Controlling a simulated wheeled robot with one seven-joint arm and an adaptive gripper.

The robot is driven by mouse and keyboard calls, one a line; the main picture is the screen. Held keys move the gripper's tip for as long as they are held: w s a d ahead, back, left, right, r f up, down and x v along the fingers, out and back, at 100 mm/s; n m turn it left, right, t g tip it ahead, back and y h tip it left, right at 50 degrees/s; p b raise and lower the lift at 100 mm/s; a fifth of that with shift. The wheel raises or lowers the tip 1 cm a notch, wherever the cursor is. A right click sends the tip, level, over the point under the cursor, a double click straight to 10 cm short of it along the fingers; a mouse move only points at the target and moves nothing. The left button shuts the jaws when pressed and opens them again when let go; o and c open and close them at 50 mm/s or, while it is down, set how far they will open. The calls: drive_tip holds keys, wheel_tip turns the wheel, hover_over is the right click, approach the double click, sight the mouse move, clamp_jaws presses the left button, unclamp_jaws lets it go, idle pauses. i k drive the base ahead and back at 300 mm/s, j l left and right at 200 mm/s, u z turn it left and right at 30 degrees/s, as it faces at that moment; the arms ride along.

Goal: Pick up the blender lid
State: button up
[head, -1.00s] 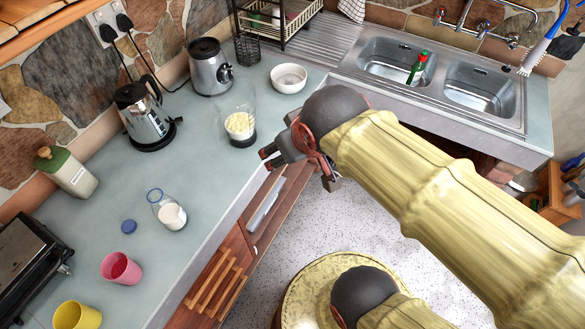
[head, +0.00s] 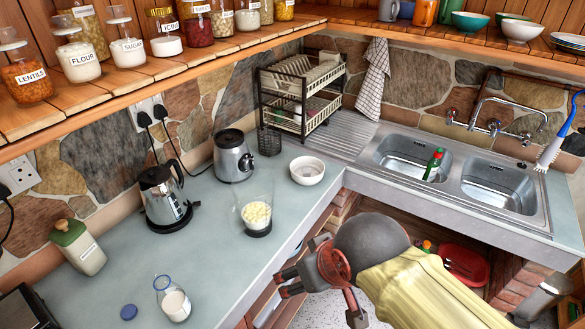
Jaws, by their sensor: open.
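I cannot make out a blender lid for certain. A clear jug (head: 257,212) with pale chunks and a dark bottom stands on the counter. The silver blender base (head: 234,158) with a dark top stands behind it, near the wall. A small dark blue disc (head: 128,312) lies flat at the lower left beside a milk bottle (head: 173,300); it could be a bottle cap. My gripper (head: 281,284) is open and empty, near the counter's front edge, below and right of the jug and apart from it.
A kettle (head: 165,199) and a white bowl (head: 307,170) stand on the counter around the jug. A dish rack (head: 300,90) and a double sink (head: 455,180) are behind. A shelf of jars (head: 140,70) overhangs the left. Counter between jug and milk bottle is clear.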

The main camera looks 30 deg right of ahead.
sight(307, 171)
drive_tip(key=i+l, duration=0.2)
drive_tip(key=l, duration=0.2)
drive_tip(key=i+l, duration=0.15)
drive_tip(key=l, duration=0.25)
drive_tip(key=i+l, duration=0.2)
drive_tip(key=l, duration=0.2)
drive_tip(key=i+l, duration=0.2)
drive_tip(key=l, duration=0.2)
drive_tip(key=i+l, duration=0.2)
drive_tip(key=l, duration=0.25)
drive_tip(key=i+l, duration=0.15)
drive_tip(key=l, duration=0.25)
drive_tip(key=i+l, duration=0.2)
drive_tip(key=l, duration=0.2)
